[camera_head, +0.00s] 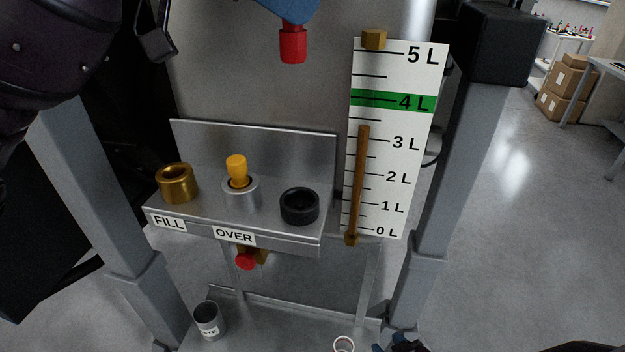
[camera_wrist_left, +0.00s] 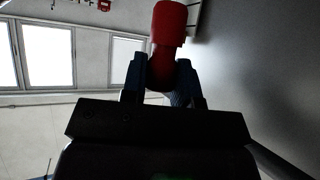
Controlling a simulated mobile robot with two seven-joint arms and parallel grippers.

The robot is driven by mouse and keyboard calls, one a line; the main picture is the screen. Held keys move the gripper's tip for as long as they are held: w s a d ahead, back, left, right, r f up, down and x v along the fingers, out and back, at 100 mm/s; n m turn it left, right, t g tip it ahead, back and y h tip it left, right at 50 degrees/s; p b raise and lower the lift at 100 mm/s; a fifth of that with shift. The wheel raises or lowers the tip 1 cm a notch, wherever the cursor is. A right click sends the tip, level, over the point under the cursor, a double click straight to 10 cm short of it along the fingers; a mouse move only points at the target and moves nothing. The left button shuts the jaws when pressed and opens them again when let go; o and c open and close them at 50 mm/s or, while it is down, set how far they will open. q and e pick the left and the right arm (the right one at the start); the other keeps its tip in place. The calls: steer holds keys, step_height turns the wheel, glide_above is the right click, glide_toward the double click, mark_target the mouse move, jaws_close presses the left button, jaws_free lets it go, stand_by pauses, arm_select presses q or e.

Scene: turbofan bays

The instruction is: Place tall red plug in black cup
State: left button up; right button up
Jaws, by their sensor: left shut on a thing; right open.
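The tall red plug (camera_head: 292,43) hangs at the top of the head view, above the shelf and apart from it. My left gripper (camera_head: 284,10) is shut on the plug, and its blue fingers also show around the plug (camera_wrist_left: 169,25) in the left wrist view. The black cup (camera_head: 299,206) stands upright at the right end of the metal shelf, below the plug in the picture. Its top is open. A part of my right gripper (camera_head: 398,346) shows at the bottom edge, open; most of it is cut off.
The metal shelf (camera_head: 275,232) also bears a brass cup (camera_head: 176,183) and a silver cup (camera_head: 240,193) with a yellow plug (camera_head: 237,170) in it. A level gauge board (camera_head: 393,140) stands to the right. A red knob (camera_head: 246,261) sits under the shelf. A can (camera_head: 209,320) stands below.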

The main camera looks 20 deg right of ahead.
arm_select(q)
steer(key=shift+d+f, duration=0.15)
steer(key=shift+f, duration=0.1)
step_height(320, 180, down, 20)
steer(key=shift+r+b, duration=0.25)
steer(key=shift+b, duration=0.1)
steer(key=shift+f, duration=0.15)
steer(key=o, duration=0.9)
steer(key=v, duration=1.2)
steer(key=shift+r, duration=0.2)
